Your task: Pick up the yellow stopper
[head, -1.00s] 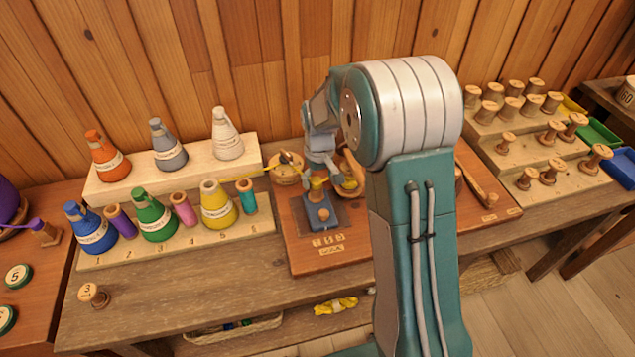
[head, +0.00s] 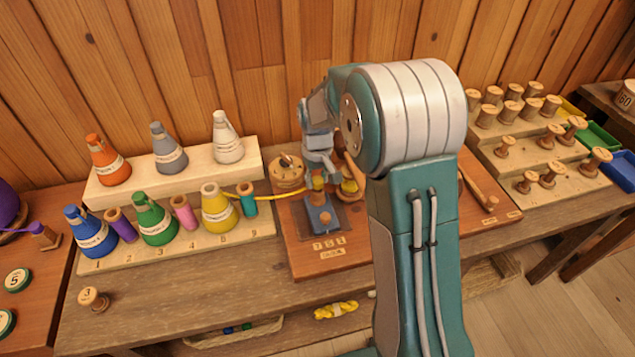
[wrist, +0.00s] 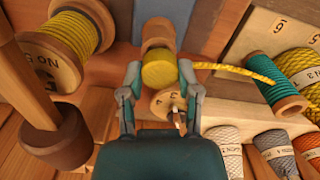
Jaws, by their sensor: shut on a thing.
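The yellow stopper (wrist: 160,70) is a short round yellow piece between my fingertips in the wrist view. My gripper (wrist: 160,77) is shut on it, one finger on each side. In the head view my gripper (head: 319,180) points down above the blue block (head: 322,217), and the stopper (head: 317,183) shows only as a small yellow patch. A wooden piece (wrist: 158,34) lies just beyond the stopper in the wrist view; I cannot tell whether they touch. A yellow strand (wrist: 235,68) runs from beside the right finger toward the yellow cone (head: 218,210).
A round wooden piece (head: 287,172) stands close left of my gripper. A large yellow-wound spool (wrist: 70,40) is on its other side. Thread cones and small spools fill the stepped rack (head: 180,245) at left. Wooden spools stand on the rack (head: 560,190) at right.

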